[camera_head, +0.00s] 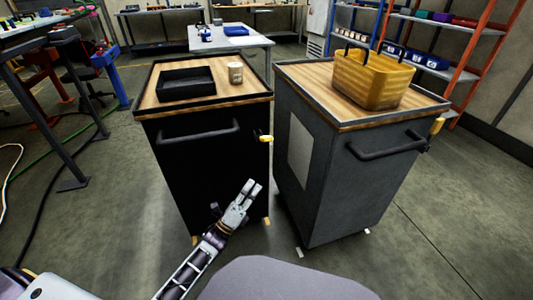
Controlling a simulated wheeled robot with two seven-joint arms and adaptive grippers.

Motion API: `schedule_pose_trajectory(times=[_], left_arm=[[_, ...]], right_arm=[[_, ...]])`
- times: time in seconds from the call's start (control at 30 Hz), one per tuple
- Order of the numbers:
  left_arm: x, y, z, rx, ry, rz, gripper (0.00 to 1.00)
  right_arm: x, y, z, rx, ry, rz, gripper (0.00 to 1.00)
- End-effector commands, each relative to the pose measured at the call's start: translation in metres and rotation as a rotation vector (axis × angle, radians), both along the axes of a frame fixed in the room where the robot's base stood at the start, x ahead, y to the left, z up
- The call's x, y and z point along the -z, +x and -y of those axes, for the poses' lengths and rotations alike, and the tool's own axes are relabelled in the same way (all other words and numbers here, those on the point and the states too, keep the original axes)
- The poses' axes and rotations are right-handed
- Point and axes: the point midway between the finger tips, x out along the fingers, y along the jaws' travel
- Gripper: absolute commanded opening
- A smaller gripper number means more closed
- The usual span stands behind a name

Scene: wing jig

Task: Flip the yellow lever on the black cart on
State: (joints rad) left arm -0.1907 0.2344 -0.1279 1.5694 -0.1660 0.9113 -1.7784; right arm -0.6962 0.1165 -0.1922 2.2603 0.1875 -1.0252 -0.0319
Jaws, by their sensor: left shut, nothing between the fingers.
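The black cart (190,165) stands left of centre, with a wooden top and a dark bar handle on its front. Its yellow lever (266,138) is on the right side near the top front corner and points roughly sideways. My left gripper (251,187) is in front of the black cart's lower right front, below the lever and apart from it in the picture. Its fingers are shut and hold nothing. My right gripper is not in view.
A grey cart (308,207) stands close on the right, with a yellow basket (372,80) on top and its own yellow lever (437,126). A black tray (186,83) and a cup (235,72) sit on the black cart. The gap between the carts is narrow.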

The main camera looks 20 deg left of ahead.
Motion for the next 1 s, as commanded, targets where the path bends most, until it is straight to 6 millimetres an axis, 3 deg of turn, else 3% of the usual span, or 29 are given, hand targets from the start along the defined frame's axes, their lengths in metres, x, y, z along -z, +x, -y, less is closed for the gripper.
schedule_pose_trajectory(times=[0.4, 1.0], left_arm=[[-0.0065, -0.0062, 0.0011, -0.108, 0.135, 0.116, 0.0], [-0.0101, -0.0016, 0.0035, -0.112, 0.14, 0.119, 0.0]], right_arm=[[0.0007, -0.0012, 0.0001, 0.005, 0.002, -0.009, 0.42], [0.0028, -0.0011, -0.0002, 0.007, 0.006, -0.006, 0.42]])
